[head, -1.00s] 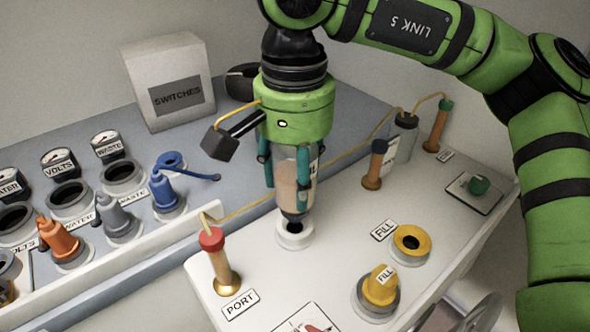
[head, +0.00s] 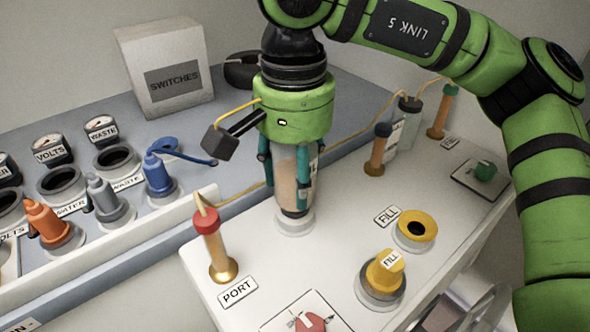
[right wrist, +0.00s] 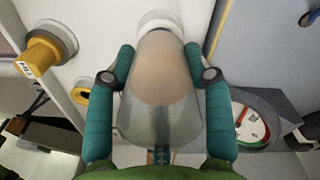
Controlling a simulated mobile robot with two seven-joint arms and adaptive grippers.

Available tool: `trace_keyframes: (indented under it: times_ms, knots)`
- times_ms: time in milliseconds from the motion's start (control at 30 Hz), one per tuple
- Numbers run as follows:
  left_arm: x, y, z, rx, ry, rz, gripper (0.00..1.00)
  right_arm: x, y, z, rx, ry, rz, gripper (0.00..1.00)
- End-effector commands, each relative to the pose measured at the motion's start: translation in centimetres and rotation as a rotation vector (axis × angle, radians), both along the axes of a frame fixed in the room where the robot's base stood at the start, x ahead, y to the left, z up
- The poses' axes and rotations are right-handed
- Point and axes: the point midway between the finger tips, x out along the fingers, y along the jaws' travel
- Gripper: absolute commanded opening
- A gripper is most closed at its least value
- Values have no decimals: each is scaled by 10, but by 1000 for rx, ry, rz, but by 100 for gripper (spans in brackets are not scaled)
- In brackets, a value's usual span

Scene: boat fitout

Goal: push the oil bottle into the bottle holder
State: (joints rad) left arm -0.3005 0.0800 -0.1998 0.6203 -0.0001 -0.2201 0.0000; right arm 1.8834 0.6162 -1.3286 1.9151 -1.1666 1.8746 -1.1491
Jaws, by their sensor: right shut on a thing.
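The oil bottle (head: 287,180) is a clear bottle with tan contents, upright in the head view. My right gripper (head: 289,182) is shut on it from above, with a teal finger on each side. The bottle's lower end is in the white ring-shaped bottle holder (head: 295,222) on the white top; how deep it sits is hidden. In the right wrist view the bottle (right wrist: 160,85) lies between the teal fingers (right wrist: 160,80), with the white holder (right wrist: 160,20) at its far end. My left gripper is not in view.
A red-capped post (head: 216,250) by the PORT label stands left of the holder. Yellow FILL fittings (head: 383,277) stand to the right. The blue-grey bench carries a SWITCHES box (head: 168,70).

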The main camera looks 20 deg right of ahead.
Motion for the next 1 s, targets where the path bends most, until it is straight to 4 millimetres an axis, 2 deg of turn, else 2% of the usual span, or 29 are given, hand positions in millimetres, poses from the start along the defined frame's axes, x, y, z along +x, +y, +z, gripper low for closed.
trace_keyframes:
  times_ms: [100, 133, 167, 200, 500, 633, 767, 1000]
  knots:
    - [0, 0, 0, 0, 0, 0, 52, 0, 0, 1, 1, -1, 0, 2]
    - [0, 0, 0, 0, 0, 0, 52, 0, 0, 1, 1, -1, 0, 64]
    - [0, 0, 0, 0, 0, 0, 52, 0, 0, 1, 1, -1, 0, 76]
    - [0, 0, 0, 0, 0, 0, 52, 0, 0, 1, 1, -1, 0, 80]
    - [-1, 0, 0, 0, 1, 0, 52, 0, 0, 0, -1, 1, 0, 80]
    - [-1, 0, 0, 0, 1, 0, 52, 0, 0, 8, 0, -1, 0, 80]
    - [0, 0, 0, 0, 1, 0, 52, 0, 1, 29, 2, -2, -1, 80]
    - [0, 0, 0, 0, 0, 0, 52, 1, 1, 83, -1, -5, -3, 80]
